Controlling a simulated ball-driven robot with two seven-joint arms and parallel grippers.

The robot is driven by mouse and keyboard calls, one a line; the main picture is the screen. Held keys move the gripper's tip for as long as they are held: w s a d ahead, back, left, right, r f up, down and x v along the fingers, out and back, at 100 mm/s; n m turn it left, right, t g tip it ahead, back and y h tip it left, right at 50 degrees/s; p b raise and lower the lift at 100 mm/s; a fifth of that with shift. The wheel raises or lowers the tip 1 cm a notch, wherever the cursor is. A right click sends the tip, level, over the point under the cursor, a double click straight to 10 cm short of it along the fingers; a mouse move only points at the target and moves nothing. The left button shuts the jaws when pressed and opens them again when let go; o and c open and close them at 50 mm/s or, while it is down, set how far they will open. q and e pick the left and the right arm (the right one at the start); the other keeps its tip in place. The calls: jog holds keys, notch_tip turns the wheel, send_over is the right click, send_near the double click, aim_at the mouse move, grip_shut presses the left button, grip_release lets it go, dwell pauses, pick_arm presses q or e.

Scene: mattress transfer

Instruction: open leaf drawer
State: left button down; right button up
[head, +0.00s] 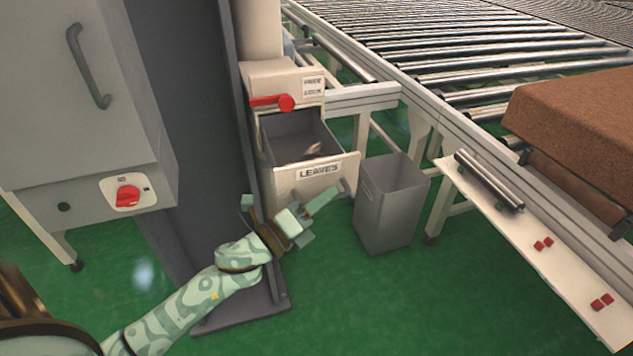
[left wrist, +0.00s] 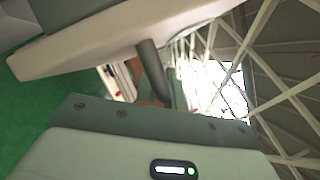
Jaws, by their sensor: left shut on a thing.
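The leaf drawer (head: 283,183), a cream front labelled "LEAVES", stands pulled out of its cabinet in the head view. Its dark grey inside shows, with a small brownish thing (head: 313,149) at the right. My left gripper (head: 322,203) is just below and in front of the drawer front. It is shut on the drawer's handle, which it mostly hides in the head view. In the left wrist view the pale drawer front (left wrist: 110,40) crosses the top, and a dark grey handle bar (left wrist: 154,72) runs down from it. My right gripper is not in view.
A grey open bin (head: 390,205) stands right of the drawer. A red lever (head: 285,102) sits above the drawer. A dark grey column (head: 190,130) and grey cabinet (head: 70,100) stand left. A roller conveyor (head: 470,60) with a brown mattress (head: 580,120) is right. Green floor in front is clear.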

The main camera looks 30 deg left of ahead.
pick_arm(q)
jog(key=shift+s+d+f, duration=0.1)
jog(key=shift+s+d, duration=0.15)
jog(key=shift+d, duration=0.05)
jog(key=c, duration=1.5)
grip_release()
jog(key=shift+a, duration=0.1)
jog(key=v, duration=1.6)
jog(key=shift+s, duration=0.15)
